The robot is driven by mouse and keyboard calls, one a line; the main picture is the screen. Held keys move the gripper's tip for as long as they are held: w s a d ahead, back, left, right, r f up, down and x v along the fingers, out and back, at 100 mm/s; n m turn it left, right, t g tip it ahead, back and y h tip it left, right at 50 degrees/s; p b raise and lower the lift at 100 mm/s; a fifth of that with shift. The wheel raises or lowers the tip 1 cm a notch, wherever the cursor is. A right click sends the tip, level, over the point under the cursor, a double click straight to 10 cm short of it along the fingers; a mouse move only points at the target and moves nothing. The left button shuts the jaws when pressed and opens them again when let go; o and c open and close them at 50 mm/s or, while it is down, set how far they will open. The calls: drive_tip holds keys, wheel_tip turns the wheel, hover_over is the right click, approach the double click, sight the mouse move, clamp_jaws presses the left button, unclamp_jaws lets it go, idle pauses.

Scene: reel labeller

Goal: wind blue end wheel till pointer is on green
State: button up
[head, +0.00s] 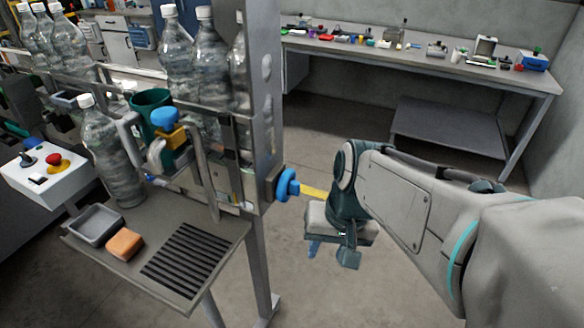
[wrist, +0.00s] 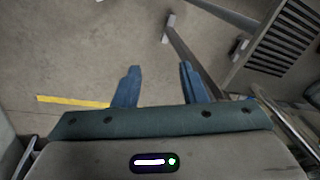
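The blue end wheel (head: 286,185) sticks out from the right side of the labeller's upright post in the head view. My gripper (head: 328,251) is to the right of the wheel and lower in the picture, pointing down, apart from it. In the wrist view my gripper (wrist: 158,84) shows two blue fingers spread apart with only floor between them, so it is open and empty. The wheel cannot be made out in the wrist view. I cannot make out the pointer or a green mark in either view.
A shelf with a grey tray (head: 96,225), an orange sponge (head: 125,244) and a dark grille is left of the post. Bottles (head: 112,150) and a blue-topped yellow part (head: 165,122) stand above it. A cluttered bench (head: 420,62) is behind.

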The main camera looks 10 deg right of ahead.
wheel_tip(320, 180, down, 4)
drive_tip(key=m+g+y+b, duration=0.2)
drive_tip(key=m+y, duration=0.1)
drive_tip(key=m, duration=0.2)
drive_tip(key=m+t+y+b, duration=0.5)
drive_tip(key=m+t+y, duration=0.55)
drive_tip(key=m, duration=0.65)
approach(289, 187)
drive_tip(key=f+p+x, duration=0.1)
drive_tip(key=x, duration=0.5)
drive_tip(key=shift+w+t, duration=0.35)
drive_tip(key=shift+w, duration=0.15)
drive_tip(key=shift+d+f+h, duration=0.1)
drive_tip(key=shift+h, duration=0.15)
clamp_jaws()
